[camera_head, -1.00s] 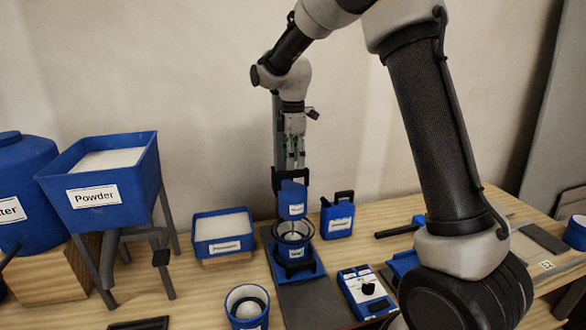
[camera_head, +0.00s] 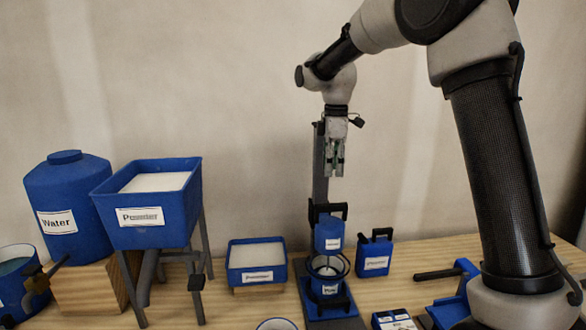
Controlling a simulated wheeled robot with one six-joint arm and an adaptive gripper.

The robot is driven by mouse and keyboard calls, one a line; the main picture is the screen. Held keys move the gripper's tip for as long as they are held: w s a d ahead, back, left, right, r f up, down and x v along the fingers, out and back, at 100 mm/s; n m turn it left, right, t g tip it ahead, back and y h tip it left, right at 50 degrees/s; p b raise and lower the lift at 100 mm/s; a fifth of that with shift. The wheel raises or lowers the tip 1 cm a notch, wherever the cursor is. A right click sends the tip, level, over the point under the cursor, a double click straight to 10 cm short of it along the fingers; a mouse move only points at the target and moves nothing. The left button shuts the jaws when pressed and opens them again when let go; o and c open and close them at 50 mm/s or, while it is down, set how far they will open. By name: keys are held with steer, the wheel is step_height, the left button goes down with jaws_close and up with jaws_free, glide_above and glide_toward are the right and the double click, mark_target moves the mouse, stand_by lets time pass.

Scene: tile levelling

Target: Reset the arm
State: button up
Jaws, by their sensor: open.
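My gripper (camera_head: 335,172) hangs from my arm above the mixing stand, pointing down. It is open and I see nothing between its fingers. It is in front of or beside the stand's grey upright; the exact depth is hard to tell. Below it, a blue mixer head (camera_head: 328,232) sits over a blue labelled bucket (camera_head: 325,285) on the stand. My gripper appears clear of both.
A water tank (camera_head: 68,205), a powder hopper (camera_head: 144,235) and a shallow labelled tray (camera_head: 257,277) stand left. A blue jug (camera_head: 375,257) is right of the stand. A blue tool with a dark handle (camera_head: 447,290) lies further right. The wall behind is bare.

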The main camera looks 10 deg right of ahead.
steer(key=s+d+m+t, duration=0.1)
steer(key=s+d+m, duration=0.4)
steer(key=s, duration=0.6)
steer(key=s+d+r+m+t, duration=0.1)
steer(key=s+d+m, duration=0.4)
steer(key=s, duration=0.7)
steer(key=s+d+m+t, duration=0.2)
steer(key=s+d+m, duration=0.3)
steer(key=s, duration=0.6)
steer(key=shift+s+r+m, duration=0.15)
steer(key=shift+r+m, duration=0.25)
steer(key=shift+m, duration=0.2)
